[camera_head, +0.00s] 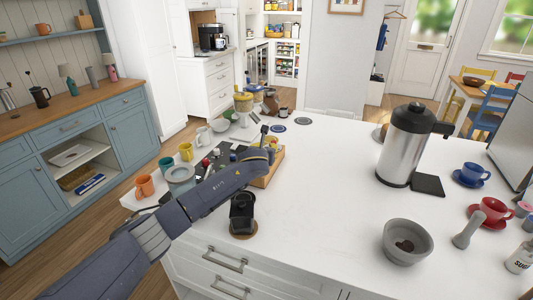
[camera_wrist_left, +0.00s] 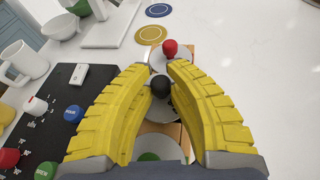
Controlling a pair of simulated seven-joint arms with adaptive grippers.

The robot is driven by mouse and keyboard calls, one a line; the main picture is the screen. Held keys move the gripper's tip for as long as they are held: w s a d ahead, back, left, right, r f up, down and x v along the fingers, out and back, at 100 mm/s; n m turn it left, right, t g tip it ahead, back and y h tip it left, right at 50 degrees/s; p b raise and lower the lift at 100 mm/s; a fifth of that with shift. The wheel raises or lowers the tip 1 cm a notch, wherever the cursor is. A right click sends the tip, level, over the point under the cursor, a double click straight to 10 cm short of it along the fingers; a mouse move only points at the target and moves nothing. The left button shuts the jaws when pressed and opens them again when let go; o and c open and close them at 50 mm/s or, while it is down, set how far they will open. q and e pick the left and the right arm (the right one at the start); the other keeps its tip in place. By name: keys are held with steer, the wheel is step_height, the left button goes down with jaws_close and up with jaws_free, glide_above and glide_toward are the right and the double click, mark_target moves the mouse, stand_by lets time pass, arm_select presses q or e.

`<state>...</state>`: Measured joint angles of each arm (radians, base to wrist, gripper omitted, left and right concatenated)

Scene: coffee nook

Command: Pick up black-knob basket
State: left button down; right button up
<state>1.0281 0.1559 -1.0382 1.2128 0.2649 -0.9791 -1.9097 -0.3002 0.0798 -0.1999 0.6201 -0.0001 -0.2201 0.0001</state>
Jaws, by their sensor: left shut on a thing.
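The black-knob basket (camera_wrist_left: 160,87) has a round black knob on a pale metal disc, in a wooden holder (camera_wrist_left: 185,145). In the left wrist view my left gripper (camera_wrist_left: 160,72) has its yellow fingers closed in around the knob. The gripper is shut on it; the fingers hide parts of the disc. The basket still appears to be at the holder; I cannot tell if it is lifted. In the head view my left arm and hand (camera_head: 258,158) cover most of the holder (camera_head: 271,171). My right gripper is not in view.
A red-knob basket (camera_wrist_left: 170,48) and a green knob (camera_wrist_left: 148,157) sit beside it along the holder. A black board (camera_wrist_left: 48,115) with coloured knobs lies to the left. A dark container (camera_head: 242,212) stands near the counter's front edge.

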arm_select(q)
step_height(320, 180, up, 19)
stand_by(0.5)
steer(key=shift+f, duration=0.15)
